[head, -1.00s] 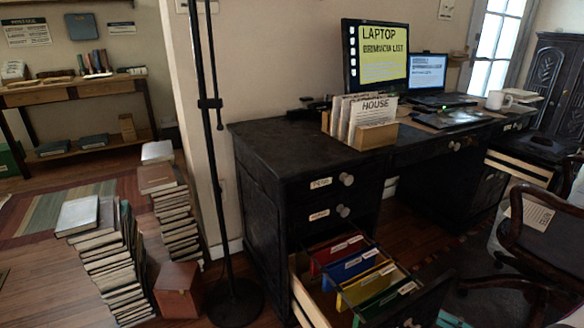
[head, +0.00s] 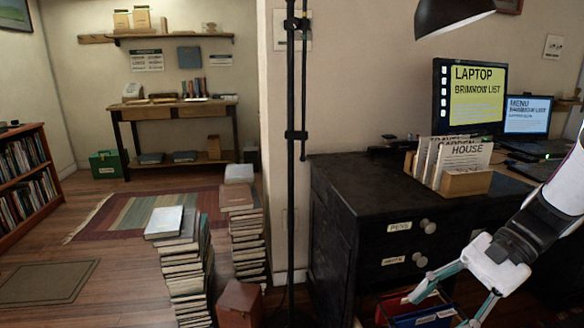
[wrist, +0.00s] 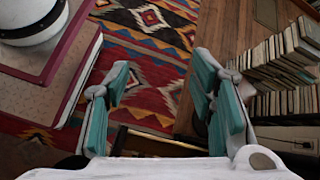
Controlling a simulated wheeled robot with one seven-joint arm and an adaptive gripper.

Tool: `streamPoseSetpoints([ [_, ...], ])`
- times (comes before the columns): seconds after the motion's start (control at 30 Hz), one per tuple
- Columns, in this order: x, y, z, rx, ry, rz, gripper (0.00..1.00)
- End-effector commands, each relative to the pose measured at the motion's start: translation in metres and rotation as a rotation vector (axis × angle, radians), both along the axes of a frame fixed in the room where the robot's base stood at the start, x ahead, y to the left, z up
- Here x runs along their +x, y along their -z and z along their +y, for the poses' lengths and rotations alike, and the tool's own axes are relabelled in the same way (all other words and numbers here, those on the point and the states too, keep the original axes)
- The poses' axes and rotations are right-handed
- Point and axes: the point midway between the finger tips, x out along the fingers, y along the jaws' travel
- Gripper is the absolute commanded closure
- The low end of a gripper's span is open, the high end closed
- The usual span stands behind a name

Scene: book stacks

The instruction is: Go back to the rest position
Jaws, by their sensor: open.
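My gripper (head: 438,300) is at the lower right of the head view, with its fingers spread in front of the black desk (head: 350,190). In the wrist view my gripper (wrist: 162,90) shows its two teal-padded fingers wide apart with nothing between them. Behind the fingers in the head view, part of the drawer's colored folders (head: 425,317) shows; the rest is cut off or hidden by my arm.
A black floor lamp (head: 291,150) stands left of the desk. Tall book stacks (head: 188,270) and a brown box (head: 239,303) stand near it. Book stacks (wrist: 275,65) also show in the wrist view, beside a patterned rug (wrist: 150,35). Open floor (head: 110,285) lies at left.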

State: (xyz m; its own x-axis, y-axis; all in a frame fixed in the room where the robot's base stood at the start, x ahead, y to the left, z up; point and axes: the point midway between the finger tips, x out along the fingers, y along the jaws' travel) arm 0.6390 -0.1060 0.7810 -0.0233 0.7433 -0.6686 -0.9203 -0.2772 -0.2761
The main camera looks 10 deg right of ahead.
Motion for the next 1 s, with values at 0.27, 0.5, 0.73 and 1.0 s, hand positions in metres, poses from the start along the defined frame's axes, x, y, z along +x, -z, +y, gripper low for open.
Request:
streamPoseSetpoints([
  [0.27, -0.046, -0.042, 0.07, -0.236, -0.366, -0.113, 0.5],
  [0.5, -0.097, -0.059, 0.103, -0.431, -0.656, -0.24, 0.5],
  [0.73, -0.138, -0.062, 0.112, -0.59, -0.874, -0.371, 0.5],
  [1.0, -0.164, -0.059, 0.11, -0.71, -1.028, -0.489, 0.5],
])
